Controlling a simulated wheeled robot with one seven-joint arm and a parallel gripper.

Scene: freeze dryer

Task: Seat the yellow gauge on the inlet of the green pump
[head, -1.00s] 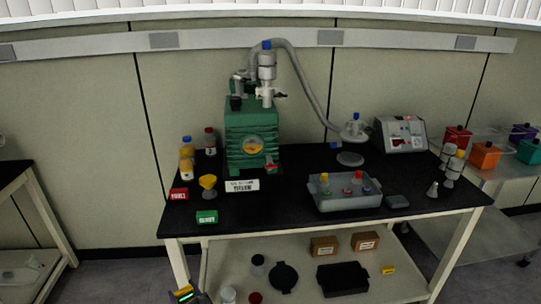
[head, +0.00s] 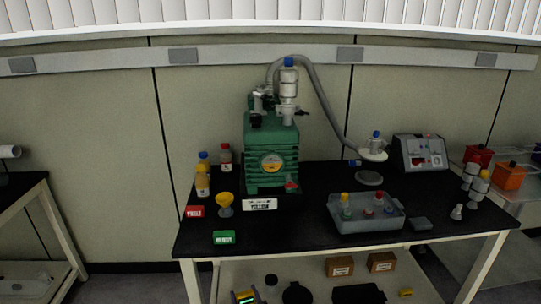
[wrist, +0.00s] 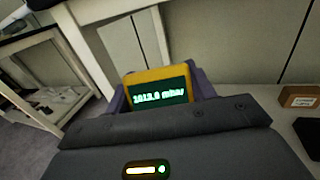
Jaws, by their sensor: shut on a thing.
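The yellow gauge (wrist: 158,88) with a lit green display reading about 1013 mbar is in my gripper (wrist: 160,97). The purple fingers are shut on its sides in the wrist view. In the head view the gauge (head: 245,297) shows at the bottom edge, low in front of the table and well apart from the pump. The green pump (head: 270,150) stands upright at the back of the black table. Fittings, a dark cap and a grey column (head: 289,85) with a blue top sit on it. I cannot tell which fitting is the inlet.
A grey hose (head: 322,95) arches right from the column. A card (head: 260,204), yellow funnel-like piece (head: 224,201), red block (head: 195,211) and green block (head: 224,237) lie near the pump. A grey tray (head: 367,223) stands right.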

